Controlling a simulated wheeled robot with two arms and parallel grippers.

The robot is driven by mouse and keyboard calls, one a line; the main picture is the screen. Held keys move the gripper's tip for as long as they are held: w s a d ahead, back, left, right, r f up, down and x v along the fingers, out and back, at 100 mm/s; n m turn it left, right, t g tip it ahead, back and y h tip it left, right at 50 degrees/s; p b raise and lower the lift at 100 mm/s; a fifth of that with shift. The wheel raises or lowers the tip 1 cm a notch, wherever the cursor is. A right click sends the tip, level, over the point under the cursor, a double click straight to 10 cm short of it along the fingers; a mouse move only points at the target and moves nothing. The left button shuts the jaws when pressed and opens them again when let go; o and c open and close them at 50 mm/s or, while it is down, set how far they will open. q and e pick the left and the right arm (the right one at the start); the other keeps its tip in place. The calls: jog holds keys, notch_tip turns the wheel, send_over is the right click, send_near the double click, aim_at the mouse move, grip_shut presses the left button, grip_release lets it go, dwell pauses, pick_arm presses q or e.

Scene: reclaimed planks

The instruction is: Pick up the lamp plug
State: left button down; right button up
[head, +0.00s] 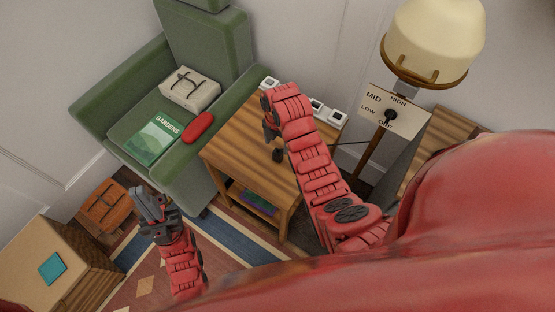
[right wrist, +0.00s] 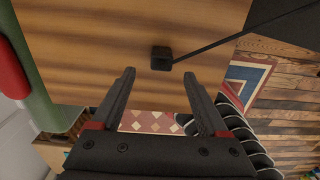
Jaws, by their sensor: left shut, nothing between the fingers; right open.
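The lamp plug (right wrist: 161,58) is a small black block on the wooden side table (right wrist: 90,45), with a thin dark cord running off to the upper right in the right wrist view. In the head view the plug (head: 277,155) shows on the table top (head: 235,140), just below my right gripper. My right gripper (right wrist: 160,77) is open and empty, and in its wrist view the plug lies just past the fingertips, centred between them. In the head view my right gripper (head: 270,122) is over the table. My left gripper (head: 153,203) is shut and empty, above the rug.
A green armchair (head: 120,90) holds a green book (head: 150,140), a red case (head: 198,127) and a pale pouch (head: 188,93). White boxes (head: 316,106) line the table's back edge. The floor lamp (head: 425,45) and dial sign (head: 385,105) stand right. A crate (head: 45,235) is lower left.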

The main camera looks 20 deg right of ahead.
aim_at(278, 152)
jog(key=shift+f, duration=0.35)
jog(key=shift+f+p, duration=0.3)
notch_tip(278, 152, down, 3)
jog(key=shift+s+d+f+p, duration=0.1)
jog(key=shift+d+p, duration=0.05)
jog(key=shift+p, duration=0.5)
jog(key=shift+f, duration=0.8)
grip_shut()
